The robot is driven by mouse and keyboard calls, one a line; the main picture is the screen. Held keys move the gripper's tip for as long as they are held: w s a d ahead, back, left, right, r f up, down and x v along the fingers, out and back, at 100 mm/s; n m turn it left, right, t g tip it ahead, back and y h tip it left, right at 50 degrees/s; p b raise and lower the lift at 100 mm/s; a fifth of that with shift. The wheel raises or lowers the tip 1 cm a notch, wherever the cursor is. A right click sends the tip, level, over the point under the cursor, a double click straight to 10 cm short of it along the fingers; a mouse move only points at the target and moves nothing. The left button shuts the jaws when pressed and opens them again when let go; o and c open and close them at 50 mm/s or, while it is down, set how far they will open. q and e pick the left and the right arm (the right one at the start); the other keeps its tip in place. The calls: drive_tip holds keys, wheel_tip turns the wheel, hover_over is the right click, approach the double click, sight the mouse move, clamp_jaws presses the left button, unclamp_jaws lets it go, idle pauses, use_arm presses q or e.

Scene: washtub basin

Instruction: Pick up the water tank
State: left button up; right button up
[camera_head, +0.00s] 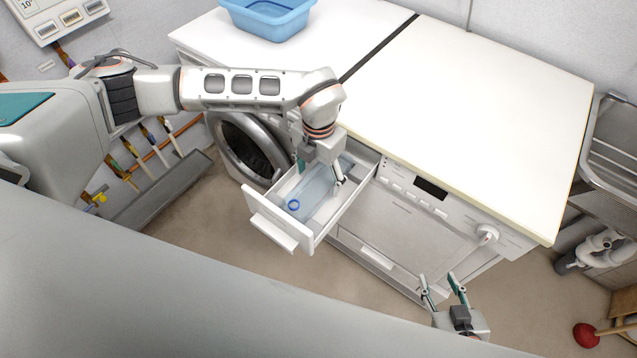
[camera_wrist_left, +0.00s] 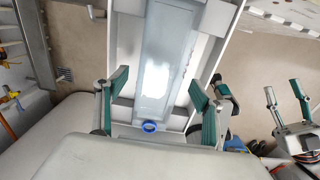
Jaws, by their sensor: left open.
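The water tank (camera_head: 312,200) is a long translucent blue-grey container with a round blue cap (camera_head: 293,204) at one end. It lies in a pulled-out white drawer (camera_head: 268,228) under the counter. In the left wrist view the tank (camera_wrist_left: 163,75) runs up the middle, its blue cap (camera_wrist_left: 150,126) at the near end. My left gripper (camera_head: 320,174) points down over the drawer, open, partly covering the tank. In the wrist view its fingers (camera_wrist_left: 157,82) appear on either side of the tank; contact cannot be told. My right gripper (camera_head: 439,279) is open and empty, low in front of the machines.
A white countertop (camera_head: 470,100) overhangs the drawer's back. A blue basin (camera_head: 268,16) stands on it. A round-door washer (camera_head: 245,150) is left of the drawer, a panelled machine (camera_head: 400,225) right. A red plunger (camera_head: 586,336) lies at lower right. Floor before the drawer is clear.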

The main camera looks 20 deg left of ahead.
sight(318, 179)
use_arm(q)
drive_tip(key=shift+f, duration=1.55)
drive_tip(key=shift+c, duration=0.4)
drive_tip(key=c, duration=1.7)
drive_tip(key=shift+r, duration=0.2)
